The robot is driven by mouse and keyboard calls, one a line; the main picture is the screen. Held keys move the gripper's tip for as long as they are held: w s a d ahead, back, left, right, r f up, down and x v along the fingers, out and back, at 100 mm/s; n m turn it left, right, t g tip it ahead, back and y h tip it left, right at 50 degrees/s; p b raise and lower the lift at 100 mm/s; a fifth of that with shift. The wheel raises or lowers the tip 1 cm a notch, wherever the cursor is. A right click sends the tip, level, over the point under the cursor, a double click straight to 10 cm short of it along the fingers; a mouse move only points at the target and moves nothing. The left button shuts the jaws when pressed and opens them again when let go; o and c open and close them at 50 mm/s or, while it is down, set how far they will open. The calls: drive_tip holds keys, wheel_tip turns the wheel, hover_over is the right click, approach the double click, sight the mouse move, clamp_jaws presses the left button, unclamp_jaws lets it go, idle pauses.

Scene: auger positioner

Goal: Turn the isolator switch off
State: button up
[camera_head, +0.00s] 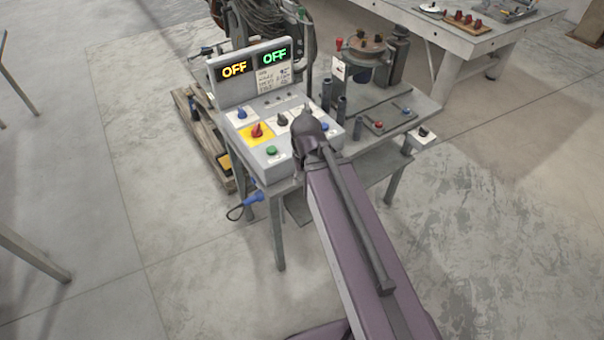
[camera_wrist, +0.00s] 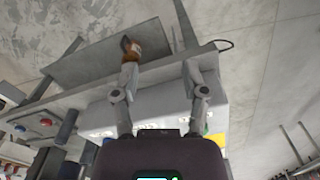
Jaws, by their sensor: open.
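A red rotary knob on a yellow plate (camera_head: 257,131), which looks like the isolator switch, sits on the front of the grey control box (camera_head: 263,178). Its handle points at a slant. In the wrist view only part of the yellow plate (camera_wrist: 217,140) shows at the lower right; the knob is hidden. My gripper (camera_head: 306,112) is over the right end of the box, to the right of the red knob and apart from it. In the wrist view my gripper (camera_wrist: 160,65) has its two fingers spread with nothing between them. An orange-brown piece shows at the left fingertip; I cannot tell what it is.
Two displays (camera_head: 254,65) on the box read OFF, one orange, one green. Blue knobs and a green button (camera_head: 271,150) are nearby on the panel. Dark cylinders (camera_head: 341,108) stand right of the box. A blue plug (camera_head: 254,198) hangs below. Open floor lies in front.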

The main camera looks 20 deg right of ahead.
idle(0.4)
wheel_tip(320, 180, up, 13)
drive_tip(key=m+p, duration=0.6)
drive_tip(key=p, duration=0.7)
hover_over(256, 127)
drive_tip(key=shift+w+f, duration=0.1)
drive_tip(key=shift+f, duration=0.15)
drive_tip(key=shift+n, duration=0.3)
wheel_tip(256, 127, down, 14)
drive_tip(key=b, duration=1.4)
drive_tip(key=shift+r, duration=0.25)
clamp_jaws()
